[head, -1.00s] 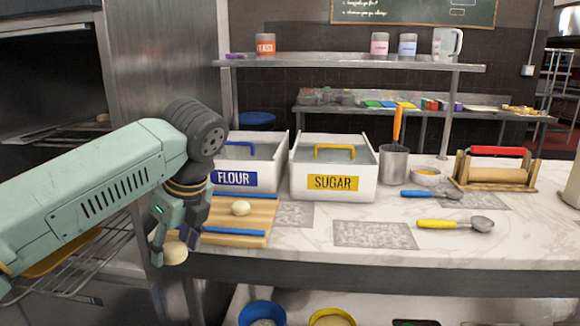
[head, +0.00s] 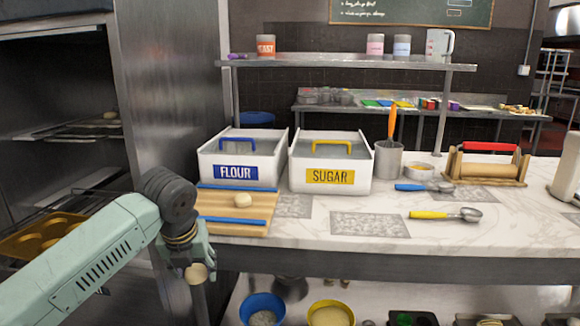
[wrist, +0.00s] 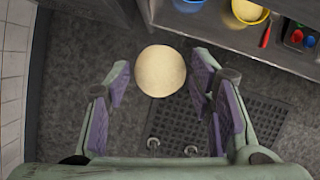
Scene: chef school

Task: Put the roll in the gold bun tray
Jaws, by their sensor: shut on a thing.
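My gripper (head: 190,268) is at the lower left in the head view, in front of the counter and below its top. It is shut on a round, pale roll (head: 196,274). In the wrist view the roll (wrist: 161,71) sits at the fingertips, with dark floor beneath. The gold bun tray (head: 18,244), with round hollows, is at the far left on a rack inside the open oven. My arm hides part of its near side. The gripper is to the right of the tray, apart from it.
Flour (head: 205,170) and sugar (head: 300,178) bins stand behind. A metal wall (head: 175,100) separates oven and counter.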

